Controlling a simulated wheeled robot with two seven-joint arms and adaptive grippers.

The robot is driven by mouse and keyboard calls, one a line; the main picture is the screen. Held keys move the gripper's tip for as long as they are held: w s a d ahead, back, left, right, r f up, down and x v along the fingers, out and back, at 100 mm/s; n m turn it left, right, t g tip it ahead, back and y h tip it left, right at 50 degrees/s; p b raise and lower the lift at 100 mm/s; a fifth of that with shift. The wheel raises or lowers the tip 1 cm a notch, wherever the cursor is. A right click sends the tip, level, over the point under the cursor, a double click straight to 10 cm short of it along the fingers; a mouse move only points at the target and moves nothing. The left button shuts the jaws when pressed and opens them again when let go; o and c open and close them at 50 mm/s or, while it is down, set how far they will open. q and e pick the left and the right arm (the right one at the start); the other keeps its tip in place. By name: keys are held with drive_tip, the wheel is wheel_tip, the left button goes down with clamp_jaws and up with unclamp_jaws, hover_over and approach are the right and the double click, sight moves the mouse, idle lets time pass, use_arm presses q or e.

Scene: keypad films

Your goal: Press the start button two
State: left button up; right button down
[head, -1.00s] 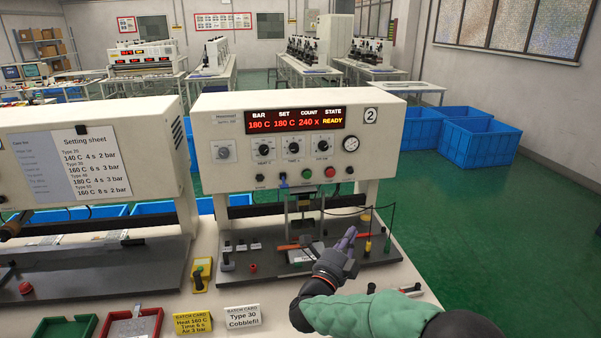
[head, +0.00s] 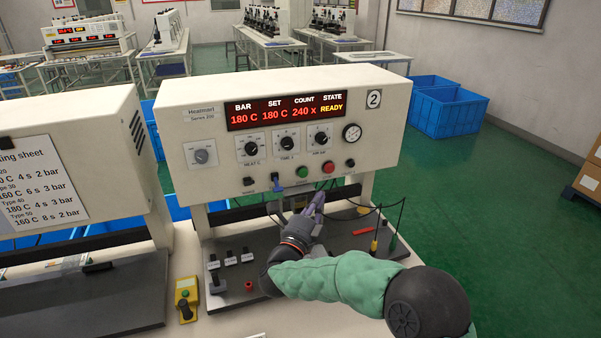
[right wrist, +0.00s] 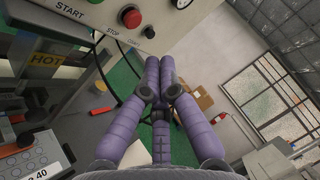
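The cream heat press marked 2 (head: 374,99) stands in front of me, its display reading READY. Its green start button (head: 302,172) is on the lower front panel, left of the red stop button (head: 328,168). In the right wrist view the START label (right wrist: 70,11) is at the top, with only the green button's lower edge (right wrist: 95,2) showing, and the red stop button (right wrist: 131,18) beside it. My right gripper (head: 319,194) has its purple fingers together and empty, pointing up just below the buttons, apart from them. It also shows in the right wrist view (right wrist: 159,62). My left gripper is out of view.
Cables (head: 385,207) hang at the press's right side. A red-handled tool (head: 362,231) lies on its base. Another press (head: 75,130) stands at left. Blue crates (head: 447,110) stand behind right.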

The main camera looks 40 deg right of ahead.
sight(303, 173)
drive_tip(key=shift+w, duration=0.1)
drive_tip(key=shift+w+d+b, duration=0.1)
drive_tip(key=shift+w+d, duration=0.35)
drive_tip(key=shift+w, duration=0.9)
drive_tip(key=shift+w+d+b, duration=0.15)
drive_tip(key=shift+w+d, duration=0.3)
drive_tip(key=shift+w, duration=0.95)
drive_tip(key=shift+w+d+b, duration=0.1)
drive_tip(key=shift+w+d, duration=0.35)
drive_tip(key=shift+w, duration=0.9)
drive_tip(key=shift+w+d+b, duration=0.1)
drive_tip(key=shift+w+b, duration=0.3)
drive_tip(key=shift+b, duration=0.15)
